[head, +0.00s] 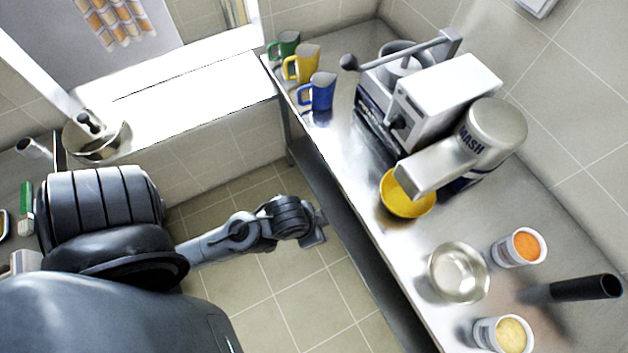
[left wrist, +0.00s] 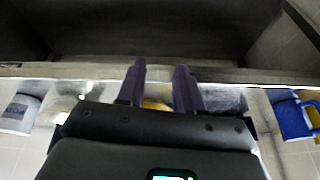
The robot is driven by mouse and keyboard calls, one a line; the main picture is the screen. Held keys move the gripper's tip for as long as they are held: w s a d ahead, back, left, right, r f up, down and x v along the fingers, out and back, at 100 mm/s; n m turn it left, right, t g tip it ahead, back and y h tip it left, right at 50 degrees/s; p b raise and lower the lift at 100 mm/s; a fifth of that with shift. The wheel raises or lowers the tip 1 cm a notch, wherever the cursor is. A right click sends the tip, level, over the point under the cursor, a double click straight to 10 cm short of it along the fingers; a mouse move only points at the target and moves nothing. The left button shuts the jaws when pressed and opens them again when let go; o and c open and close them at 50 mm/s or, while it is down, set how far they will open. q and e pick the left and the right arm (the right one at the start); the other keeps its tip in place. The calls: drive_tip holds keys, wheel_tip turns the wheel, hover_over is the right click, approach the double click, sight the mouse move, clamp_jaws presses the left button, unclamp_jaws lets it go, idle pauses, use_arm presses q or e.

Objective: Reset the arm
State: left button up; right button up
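My left arm reaches in from the left in the head view. My left gripper (head: 318,228) is over the floor, just left of the steel counter (head: 343,170), and touches nothing that I can see. In the left wrist view the two fingers of the left gripper (left wrist: 160,82) are apart with nothing held between them. A yellow bowl (left wrist: 157,104) shows behind the gap between the fingers; in the head view this yellow bowl (head: 408,195) sits on the counter under the mash machine (head: 455,155). My right gripper is not in view.
A blue mug (head: 319,92), a yellow mug (head: 302,65) and a green mug (head: 285,46) stand at the counter's far end. A metal bowl (head: 458,273), an orange-filled tub (head: 519,247) and a pale-filled tub (head: 503,335) stand nearer. The floor (head: 300,295) below my arm is clear.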

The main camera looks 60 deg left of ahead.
use_arm(q)
drive_tip(key=shift+s+g, duration=0.3)
drive_tip(key=shift+s, duration=0.25)
wheel_tip(320, 180, up, 24)
drive_tip(key=p, duration=2.4)
drive_tip(key=shift+r, duration=0.25)
